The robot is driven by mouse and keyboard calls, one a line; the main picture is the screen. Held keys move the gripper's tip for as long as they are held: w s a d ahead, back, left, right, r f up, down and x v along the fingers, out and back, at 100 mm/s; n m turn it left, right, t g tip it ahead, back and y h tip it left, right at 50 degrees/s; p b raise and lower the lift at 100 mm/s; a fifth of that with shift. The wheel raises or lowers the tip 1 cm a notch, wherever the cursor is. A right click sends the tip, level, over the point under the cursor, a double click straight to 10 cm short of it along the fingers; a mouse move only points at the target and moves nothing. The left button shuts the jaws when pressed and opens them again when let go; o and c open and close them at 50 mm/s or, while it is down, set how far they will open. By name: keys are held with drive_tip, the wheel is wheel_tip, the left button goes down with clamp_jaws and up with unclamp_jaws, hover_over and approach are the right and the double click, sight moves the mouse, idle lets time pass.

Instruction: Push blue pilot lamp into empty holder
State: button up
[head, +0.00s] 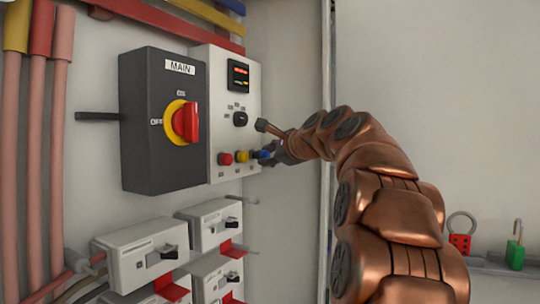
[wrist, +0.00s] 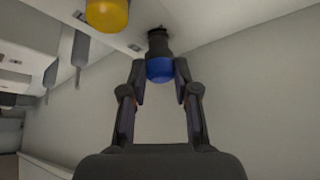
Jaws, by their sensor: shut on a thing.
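The blue pilot lamp (wrist: 159,69) has a blue cap and a dark body. My gripper (wrist: 160,75) is shut on it, one finger on each side of the cap. In the wrist view the lamp's dark end is at a dark opening in the light panel; I cannot tell how deep it sits. In the head view the blue lamp (head: 262,154) shows at the panel's lower right, partly hidden by my gripper (head: 270,153). The panel (head: 222,110) also bears a red lamp (head: 225,159) and a yellow lamp (head: 242,156) in a row. The empty holder itself is not clearly visible.
Left of the panel is a dark MAIN switch box (head: 150,120) with a red knob (head: 186,122). Breakers (head: 140,255) sit below. A cabinet edge (head: 328,120) stands behind my arm.

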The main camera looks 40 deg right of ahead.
drive_tip(key=shift+w+a+r+p, duration=0.15)
drive_tip(key=shift+w+p, duration=0.15)
drive_tip(key=shift+w, duration=0.25)
drive_tip(key=shift+w+a+f+p, duration=0.15)
drive_tip(key=shift+w+p, duration=0.1)
drive_tip(key=shift+w, duration=0.3)
idle(0.3)
drive_tip(key=o, duration=1)
drive_tip(key=v, duration=1.2)
drive_tip(key=shift+r, duration=0.1)
